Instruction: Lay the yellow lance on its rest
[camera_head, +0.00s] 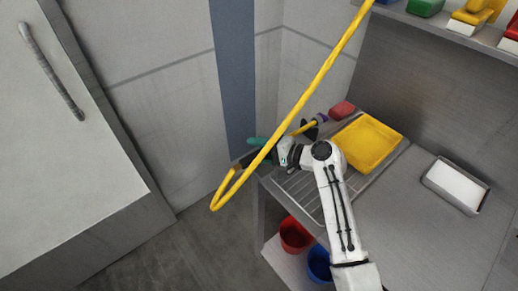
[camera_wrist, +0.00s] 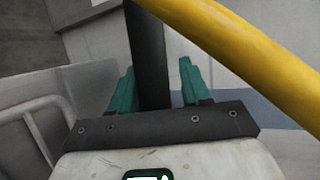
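My gripper (camera_head: 262,150) has teal fingers and is at the left end of the counter, in front of the wall corner. The wrist view shows a dark shaft (camera_wrist: 148,60) between the two fingers (camera_wrist: 155,90), with a narrow gap visible by the right finger. The yellow lance (camera_head: 304,128) appears to be this held thing: a yellow part with black fittings shows behind my gripper, and a dark end shows left of it. A yellow hose (camera_head: 318,78) hangs from above, loops low at left and bends back up towards the dark end. I cannot pick out the rest.
A yellow tray (camera_head: 395,132), a red item (camera_head: 342,109) and a wire rack (camera_head: 305,196) are on the counter. A metal tray (camera_head: 431,176) holds a white block. Red (camera_head: 294,235) and blue (camera_head: 319,262) buckets stand below. The floor at left is clear.

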